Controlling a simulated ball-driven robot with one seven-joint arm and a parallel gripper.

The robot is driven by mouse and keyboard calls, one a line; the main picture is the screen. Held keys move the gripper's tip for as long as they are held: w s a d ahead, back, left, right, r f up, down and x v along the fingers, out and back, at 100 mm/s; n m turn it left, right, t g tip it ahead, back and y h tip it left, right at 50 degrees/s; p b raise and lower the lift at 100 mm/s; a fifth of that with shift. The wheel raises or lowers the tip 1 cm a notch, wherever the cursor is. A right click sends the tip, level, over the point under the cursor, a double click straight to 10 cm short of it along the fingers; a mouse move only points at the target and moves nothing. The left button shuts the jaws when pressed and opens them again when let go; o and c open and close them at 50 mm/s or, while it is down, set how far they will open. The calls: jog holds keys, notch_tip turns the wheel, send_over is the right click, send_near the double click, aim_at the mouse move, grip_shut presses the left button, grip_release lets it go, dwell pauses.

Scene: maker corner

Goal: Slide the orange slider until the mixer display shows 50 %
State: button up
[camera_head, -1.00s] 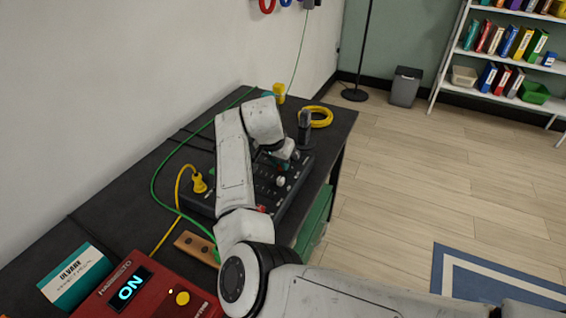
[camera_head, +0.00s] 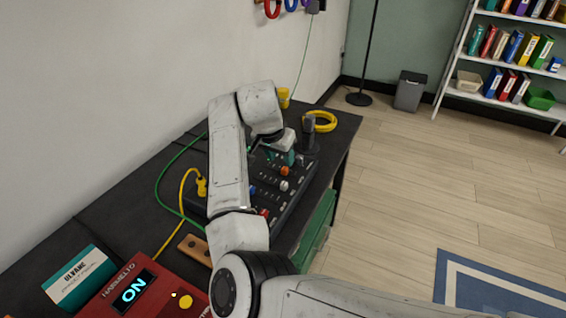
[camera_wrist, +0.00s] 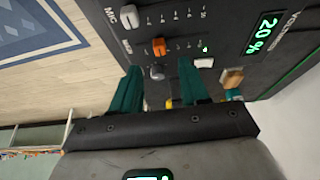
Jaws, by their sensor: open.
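The dark mixer (camera_head: 277,205) lies on the black table, and its panel (camera_wrist: 222,30) fills the upper part of the wrist view. Its green display (camera_wrist: 264,33) reads 20 %. The orange slider (camera_wrist: 158,46) stands beyond my fingertips in the wrist view; it also shows in the head view (camera_head: 285,170), just below my gripper (camera_head: 287,157). My gripper (camera_wrist: 160,82) is open, with teal fingers apart. A grey cap (camera_wrist: 157,72) shows between the fingers, with no visible grip on it. The orange slider appears apart from the fingers.
A white cap (camera_wrist: 126,47) is beside the orange slider, and another white cap (camera_wrist: 203,62) is near one finger. A dark upright object (camera_head: 309,133) and a yellow cable coil (camera_head: 320,121) are behind the mixer. A red ON box (camera_head: 140,292) is at the front.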

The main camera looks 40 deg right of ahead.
jog(key=shift+v, duration=2.35)
jog(key=shift+s+f, duration=0.1)
jog(key=s+d+f+n+p, duration=0.1)
jog(key=s+f+n+p, duration=0.15)
jog(key=s+f, duration=0.45)
jog(key=s+d+f+n+p, duration=0.1)
jog(key=s+f+n, duration=0.3)
jog(key=s, duration=0.5)
jog(key=s+a+f+n+y+p, duration=0.1)
jog(key=s+a+f+n+y, duration=0.1)
jog(key=s+a, duration=0.5)
jog(key=s+a+f+n+y+p, duration=0.1)
jog(key=s+a+f+n+y, duration=0.1)
jog(key=s+a+f+n, duration=0.2)
jog(key=s+a+n, duration=0.1)
jog(key=s+a, duration=0.2)
jog(key=s, duration=0.5)
jog(key=shift+s+f+g, duration=0.2)
jog(key=shift+s+g, duration=0.1)
jog(key=shift+s, duration=0.1)
